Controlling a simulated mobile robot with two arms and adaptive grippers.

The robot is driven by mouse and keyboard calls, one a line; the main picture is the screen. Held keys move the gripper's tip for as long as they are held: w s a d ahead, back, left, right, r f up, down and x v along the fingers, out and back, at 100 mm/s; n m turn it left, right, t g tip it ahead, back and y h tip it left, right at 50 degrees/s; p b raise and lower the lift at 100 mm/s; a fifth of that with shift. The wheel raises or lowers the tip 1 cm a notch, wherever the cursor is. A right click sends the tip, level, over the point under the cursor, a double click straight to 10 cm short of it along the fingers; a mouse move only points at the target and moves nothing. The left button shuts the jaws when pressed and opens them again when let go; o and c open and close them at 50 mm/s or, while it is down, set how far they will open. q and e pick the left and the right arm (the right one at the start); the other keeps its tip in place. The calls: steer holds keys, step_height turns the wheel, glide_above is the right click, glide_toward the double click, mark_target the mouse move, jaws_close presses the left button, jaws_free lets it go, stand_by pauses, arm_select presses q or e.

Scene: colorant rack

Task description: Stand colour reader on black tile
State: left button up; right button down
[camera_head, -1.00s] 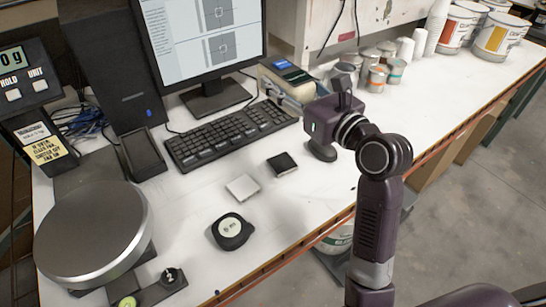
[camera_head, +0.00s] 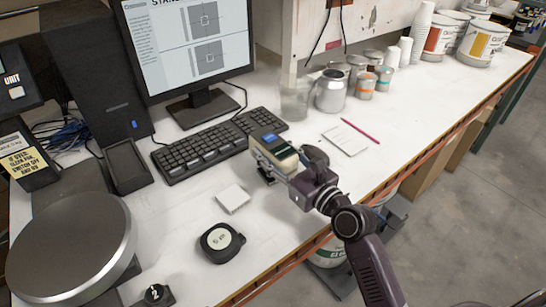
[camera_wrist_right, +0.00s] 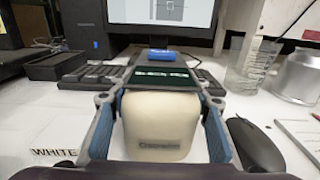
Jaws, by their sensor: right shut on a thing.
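My right gripper (camera_head: 288,168) is shut on the colour reader (camera_head: 272,150), a cream block with a dark display and a blue top part. In the right wrist view the reader (camera_wrist_right: 160,125) sits upright between the two blue-padded fingers. I cannot tell whether the reader touches the tile. The white tile (camera_head: 232,198) lies to the left and nearer, apart from the reader. My left gripper is not in view.
A keyboard (camera_head: 215,145) lies behind the reader, and a mouse (camera_wrist_right: 255,147) is close on its right. A round tape measure (camera_head: 220,242) and a metal scale plate (camera_head: 70,250) are at the front left. A glass (camera_head: 294,100) and cans stand behind.

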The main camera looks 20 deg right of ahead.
mark_target(292, 172)
steer(key=shift+d+f, duration=0.1)
steer(key=shift+f, duration=0.35)
steer(key=shift+f, duration=0.15)
steer(key=c, duration=1)
jaws_free()
steer(key=shift+f, duration=0.1)
steer(key=shift+c, duration=0.2)
steer(key=b+v, duration=0.2)
steer(key=v, duration=0.9)
steer(key=shift+s, duration=0.5)
